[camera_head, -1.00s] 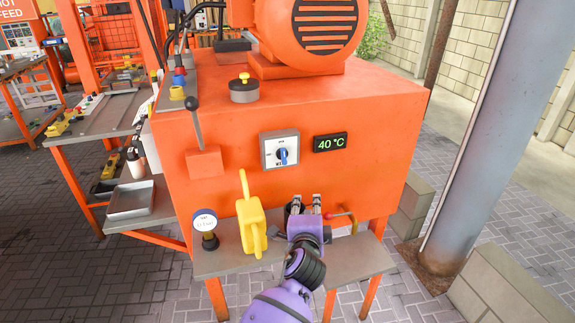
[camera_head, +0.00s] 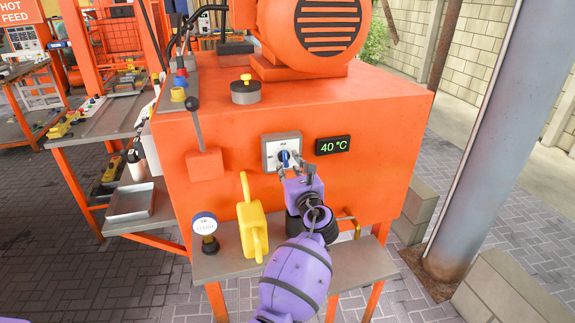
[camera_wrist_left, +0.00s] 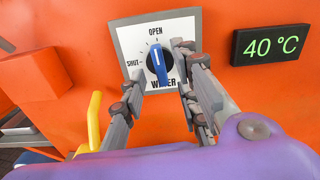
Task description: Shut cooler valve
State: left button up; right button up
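The cooler valve is a dial with a blue knob (camera_wrist_left: 157,65) on a white plate (camera_wrist_left: 128,40) marked OPEN at the top, SHUT at the left and WATER below. The knob stands nearly upright, its upper end toward OPEN. In the head view the dial box (camera_head: 270,153) is on the front of the orange machine. My left gripper (camera_head: 291,164) is in front of the dial and partly covers it. In the left wrist view its fingers (camera_wrist_left: 160,72) are apart, one on each side of the knob; contact cannot be told. My right gripper is out of view.
A temperature display (camera_head: 333,145) reading 40 °C is right of the dial. A lever on an orange block (camera_head: 204,164) is left of it. A yellow handle (camera_head: 251,226) and a round gauge (camera_head: 204,223) stand on the shelf below. A grey column (camera_head: 475,140) rises at the right.

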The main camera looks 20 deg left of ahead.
pick_arm(q)
jog(key=shift+x, duration=0.95)
jog(key=shift+c, duration=0.5)
grip_shut()
